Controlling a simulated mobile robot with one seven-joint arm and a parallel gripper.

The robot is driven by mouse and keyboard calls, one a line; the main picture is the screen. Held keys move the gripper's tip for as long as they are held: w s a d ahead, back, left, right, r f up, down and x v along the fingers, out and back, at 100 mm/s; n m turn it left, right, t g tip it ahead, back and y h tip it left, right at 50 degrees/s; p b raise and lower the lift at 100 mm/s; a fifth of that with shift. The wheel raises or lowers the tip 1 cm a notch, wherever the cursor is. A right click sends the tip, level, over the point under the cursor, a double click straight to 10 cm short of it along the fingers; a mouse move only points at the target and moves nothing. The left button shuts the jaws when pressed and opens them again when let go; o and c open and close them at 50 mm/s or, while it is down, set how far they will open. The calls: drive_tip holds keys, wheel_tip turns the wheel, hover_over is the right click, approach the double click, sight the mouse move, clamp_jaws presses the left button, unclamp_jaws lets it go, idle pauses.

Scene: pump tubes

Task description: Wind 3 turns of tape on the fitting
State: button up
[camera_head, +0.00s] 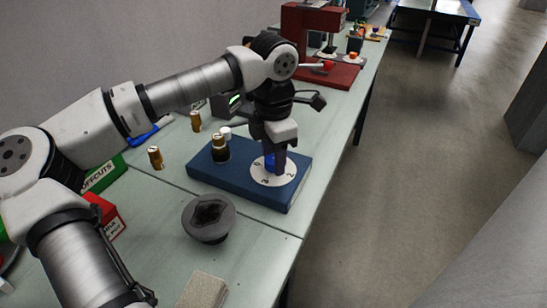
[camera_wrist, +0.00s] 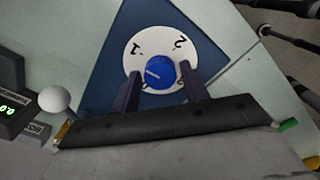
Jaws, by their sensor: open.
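A blue base block (camera_head: 222,182) lies on the bench. On it is a white numbered dial disc (camera_head: 266,180) with a blue knob (camera_wrist: 160,72) at its centre; the knob has a pale pointer line. A brass fitting (camera_head: 217,138) stands upright in a dark holder at the left of the block, with a small white piece (camera_head: 225,131) behind it. My gripper (camera_head: 274,166) points down over the dial. In the wrist view its open fingers (camera_wrist: 160,85) stand on either side of the knob; I cannot tell whether they touch it.
Two loose brass fittings (camera_head: 155,157) (camera_head: 195,121) stand left of the block. A dark grey funnel-like part (camera_head: 209,218) is in front. Green and red boxes (camera_head: 108,215) are at left. A red press (camera_head: 318,50) stands behind. The bench's right edge is close to the block.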

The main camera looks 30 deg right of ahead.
drive_tip(key=n+b, duration=0.2)
drive_tip(key=n, duration=0.3)
drive_tip(key=shift+f+n+b, duration=0.1)
drive_tip(key=shift+n+b, duration=0.2)
drive_tip(key=n+b, duration=0.1)
drive_tip(key=n, duration=0.3)
drive_tip(key=shift+b, duration=0.3)
drive_tip(key=shift+n, duration=0.7)
drive_tip(key=c, duration=0.8)
drive_tip(key=shift+c, duration=0.2)
drive_tip(key=shift+r, duration=0.2)
drive_tip(key=shift+m+p, duration=0.45)
drive_tip(key=shift+m, duration=1.25)
